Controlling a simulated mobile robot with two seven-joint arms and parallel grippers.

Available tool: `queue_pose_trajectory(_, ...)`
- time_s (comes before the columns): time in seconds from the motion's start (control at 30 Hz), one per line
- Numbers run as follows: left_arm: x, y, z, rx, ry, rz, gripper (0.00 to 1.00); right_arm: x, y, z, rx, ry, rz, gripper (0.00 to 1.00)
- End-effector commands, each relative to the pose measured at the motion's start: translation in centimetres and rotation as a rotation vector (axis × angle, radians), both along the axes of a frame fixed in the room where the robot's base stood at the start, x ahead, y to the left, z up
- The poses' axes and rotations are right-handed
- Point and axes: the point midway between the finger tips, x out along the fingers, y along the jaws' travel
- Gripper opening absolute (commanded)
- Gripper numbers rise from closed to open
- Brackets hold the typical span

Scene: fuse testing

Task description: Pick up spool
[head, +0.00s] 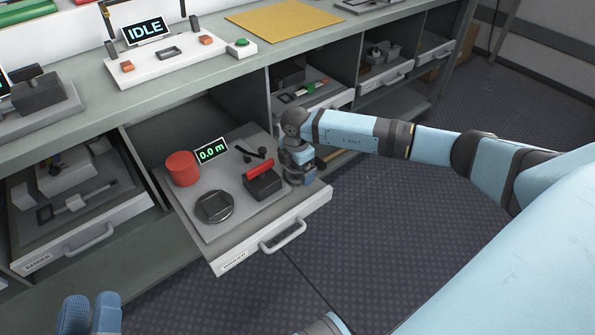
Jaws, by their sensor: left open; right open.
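A red cylinder (181,168), which looks like the spool, stands upright at the back left of an open drawer (230,258). A dark round holder (214,207) sits in front of it. My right gripper (297,178) is open and points down at the drawer's right side, beside a dark block with a red top (263,178). It is well to the right of the red cylinder, and its fingertips are hard to make out. My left gripper (91,315) is open and empty at the bottom left edge, partly cut off, apart from the drawer.
A 0.0 m display (211,151) stands right beside the red cylinder. The drawer handle (283,236) juts out in front. Another open drawer (85,232) is at the left. The workbench (90,105) overhangs behind. Floor to the right is clear.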

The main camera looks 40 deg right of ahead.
Motion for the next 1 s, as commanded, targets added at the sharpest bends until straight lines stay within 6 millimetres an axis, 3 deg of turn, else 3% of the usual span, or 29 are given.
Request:
queue_pose_trajectory(0.1, 0.0, 0.0, 0.0, 0.000, 0.001, 0.000, 0.43, 0.0, 0.0, 0.1, 0.000, 0.000, 0.000, 1.00)
queue_pose_trajectory(0.13, 0.0, 0.0, 0.0, 0.000, 0.001, 0.000, 0.43, 0.0, 0.0, 0.1, 0.000, 0.000, 0.000, 0.95)
queue_pose_trajectory(0.33, 0.0, 0.0, 0.0, 0.001, 0.002, 0.001, 0.43, 0.0, 0.0, 0.1, 0.000, 0.000, 0.000, 0.49)
queue_pose_trajectory(0.67, 0.0, 0.0, 0.1, 0.004, 0.004, 0.000, 0.43, 0.0, 0.0, 0.6, 0.001, -0.001, 0.000, 0.49)
queue_pose_trajectory(0.8, 0.3, 0.3, 0.2, 0.026, 0.023, 0.008, 0.43, 0.0, 0.0, 2.6, 0.001, -0.002, 0.000, 0.49)
queue_pose_trajectory(0.9, 0.3, 0.8, -2.4, 0.073, 0.120, 0.030, 0.43, 0.1, 0.0, 5.1, 0.001, -0.004, 0.000, 0.49)
queue_pose_trajectory(1.0, 0.3, 1.3, -3.7, 0.115, 0.182, 0.044, 0.43, 0.1, 0.0, 8.1, 0.000, -0.004, 0.001, 0.49)
